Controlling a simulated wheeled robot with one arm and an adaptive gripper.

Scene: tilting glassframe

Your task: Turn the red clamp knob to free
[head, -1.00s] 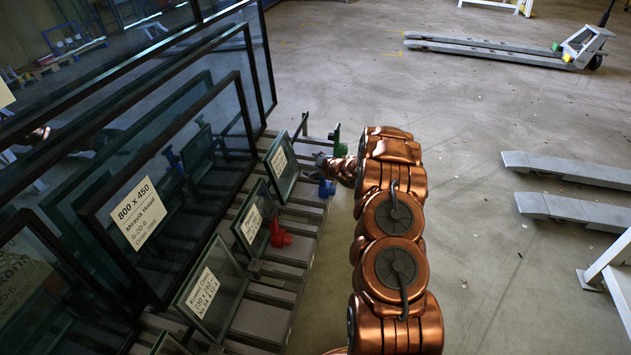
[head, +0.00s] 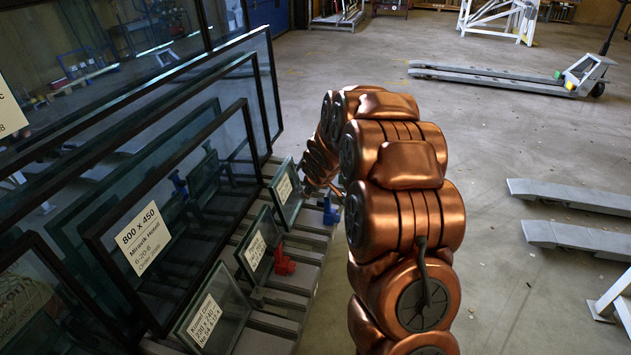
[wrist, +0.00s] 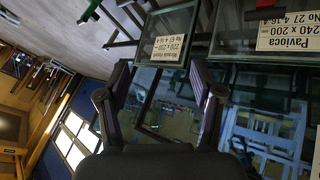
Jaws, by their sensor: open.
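The red clamp knob (head: 284,260) sits at the edge of the rack in the head view, beside the small labelled middle pane (head: 258,244). I cannot make out its turned position. No clamp knob shows between the fingers. In the head view my arm reaches beyond the red knob toward the far small pane, and the gripper itself is mostly hidden behind my arm.
A blue knob (head: 329,210) stands farther along the rack, close to my arm. Large framed panes (head: 170,215) lean on the left. Another small pane (head: 212,312) is nearer. Open floor lies right, with a pallet truck (head: 580,76) and grey forks (head: 570,196).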

